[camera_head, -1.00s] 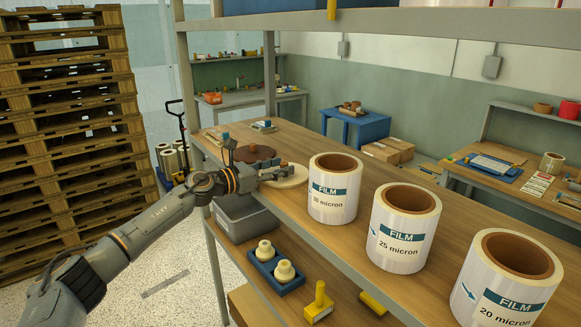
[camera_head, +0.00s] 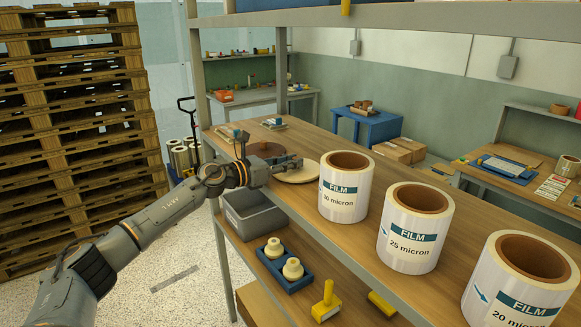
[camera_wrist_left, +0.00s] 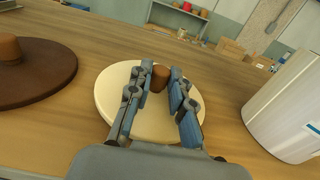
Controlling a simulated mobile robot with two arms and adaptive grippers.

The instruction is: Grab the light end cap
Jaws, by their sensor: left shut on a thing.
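The light end cap (camera_head: 299,176) is a flat cream disc lying on the wooden shelf top, left of the nearest film roll. It also shows in the left wrist view (camera_wrist_left: 152,120), with a brown knob (camera_wrist_left: 160,77) on it. My left gripper (camera_head: 292,163) reaches over the disc from the left. In the left wrist view its two fingers (camera_wrist_left: 157,74) stand on either side of the knob and are shut on it. The disc appears to rest on the wood. My right gripper is in neither view.
A dark brown end cap (camera_wrist_left: 40,85) with a knob lies beside the light one. The film roll marked 30 micron (camera_head: 345,200) stands close to its right, with two more rolls nearer. A grey bin (camera_head: 252,215) and a blue tray (camera_head: 290,280) sit on the lower shelf.

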